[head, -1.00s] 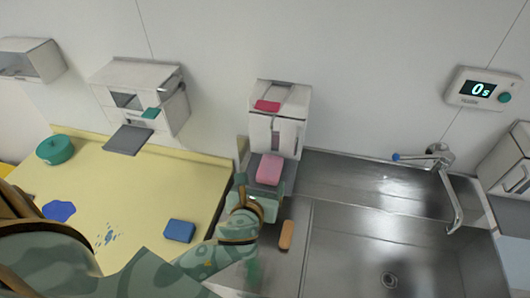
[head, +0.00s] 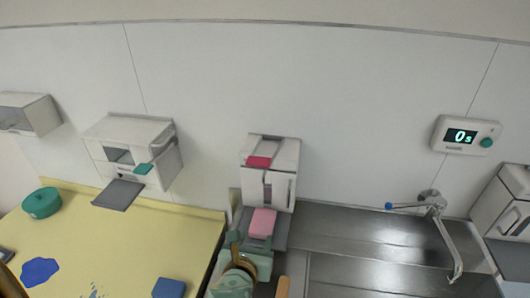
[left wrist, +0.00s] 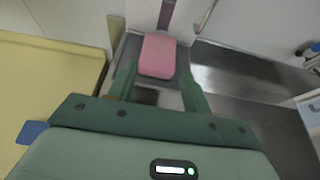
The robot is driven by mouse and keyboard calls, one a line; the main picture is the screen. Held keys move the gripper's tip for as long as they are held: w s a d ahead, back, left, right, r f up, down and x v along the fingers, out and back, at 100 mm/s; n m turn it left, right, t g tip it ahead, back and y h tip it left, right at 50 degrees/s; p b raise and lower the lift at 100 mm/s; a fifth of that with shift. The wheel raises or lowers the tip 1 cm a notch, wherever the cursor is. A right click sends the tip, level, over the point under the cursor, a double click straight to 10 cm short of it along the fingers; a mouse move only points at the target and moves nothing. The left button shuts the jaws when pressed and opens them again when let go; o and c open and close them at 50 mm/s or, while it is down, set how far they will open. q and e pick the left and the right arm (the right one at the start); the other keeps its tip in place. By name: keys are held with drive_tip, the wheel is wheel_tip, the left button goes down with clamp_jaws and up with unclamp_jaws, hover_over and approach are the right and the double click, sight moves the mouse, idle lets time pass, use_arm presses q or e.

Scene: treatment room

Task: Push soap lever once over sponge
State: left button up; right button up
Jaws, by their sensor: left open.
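A white wall dispenser (head: 268,180) has a pink-red lever (head: 258,161) on its front. A pink sponge (head: 262,222) lies on the grey tray below it, and it also shows in the left wrist view (left wrist: 157,56). My left gripper (head: 251,244) is in front of the sponge and lower than the lever. In the left wrist view, its open fingers (left wrist: 157,84) point at the sponge's near end and hold nothing. Whether a finger touches the sponge cannot be told. The lever is outside the left wrist view. My right gripper is not in view.
A second dispenser (head: 133,150) with a teal lever (head: 143,168) hangs to the left. A yellow counter (head: 120,235) bears a teal round container (head: 42,203) and a blue sponge (head: 169,288). A steel sink (head: 370,270) with a tap (head: 436,210) lies to the right.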

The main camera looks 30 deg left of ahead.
use_arm(q)
clamp_jaws()
idle(1.4)
